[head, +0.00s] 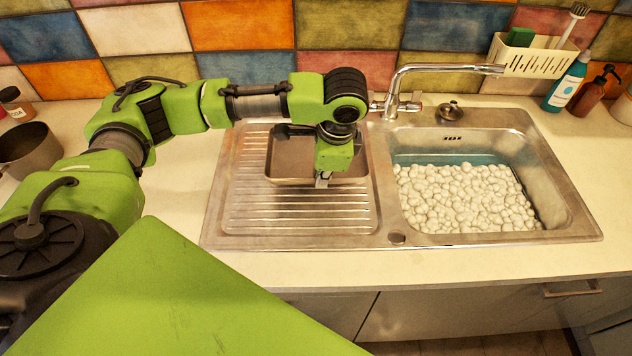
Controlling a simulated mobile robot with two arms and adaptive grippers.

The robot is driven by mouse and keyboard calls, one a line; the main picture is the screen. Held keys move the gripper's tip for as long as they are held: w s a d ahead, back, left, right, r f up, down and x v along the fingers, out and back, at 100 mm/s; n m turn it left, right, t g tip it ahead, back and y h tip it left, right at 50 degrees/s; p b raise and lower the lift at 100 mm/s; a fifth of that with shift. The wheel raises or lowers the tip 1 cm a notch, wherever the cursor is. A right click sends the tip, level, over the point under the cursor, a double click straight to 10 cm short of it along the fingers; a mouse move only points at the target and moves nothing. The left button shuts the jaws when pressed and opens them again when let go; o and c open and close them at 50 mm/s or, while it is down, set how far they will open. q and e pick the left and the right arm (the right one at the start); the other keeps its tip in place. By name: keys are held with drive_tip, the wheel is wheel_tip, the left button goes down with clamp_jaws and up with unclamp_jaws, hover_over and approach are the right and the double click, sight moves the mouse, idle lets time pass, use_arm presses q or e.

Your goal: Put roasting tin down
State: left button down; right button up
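The roasting tin (288,180) is a grey metal rectangular pan. It appears at the back of the ribbed drainboard (300,215), left of the sink basin. I cannot tell whether it rests on the ribs or hangs just above them. My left gripper (322,183) points down at the tin's near right edge, and the wrist hides part of the tin. The fingers are small in view and their opening does not show clearly. My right gripper is not in view.
The sink basin (560,190) holds water with white foam (465,198). A chrome faucet (392,100) stands behind it. A dark pot (28,150) is at the far left. A rack (530,58), a blue bottle (566,84) and a brown bottle (590,97) stand at the back right.

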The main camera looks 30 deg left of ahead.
sight(317, 196)
use_arm(q)
drive_tip(key=shift+w+a+f, duration=0.3)
drive_tip(key=shift+a+f, duration=0.15)
drive_tip(key=shift+f, duration=0.2)
drive_tip(key=p+x, duration=0.1)
drive_tip(key=x, duration=0.2)
drive_tip(key=shift+s+a+f+p, duration=0.1)
drive_tip(key=shift+a+f+p, duration=0.05)
drive_tip(key=shift+f+p, duration=0.25)
drive_tip(key=shift+f, duration=0.2)
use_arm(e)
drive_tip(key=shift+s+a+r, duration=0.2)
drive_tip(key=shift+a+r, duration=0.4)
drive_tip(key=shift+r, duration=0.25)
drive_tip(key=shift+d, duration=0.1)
use_arm(q)
drive_tip(key=c, duration=2.8)
unclamp_jaws()
drive_tip(key=shift+f, duration=0.15)
drive_tip(key=o, duration=0.5)
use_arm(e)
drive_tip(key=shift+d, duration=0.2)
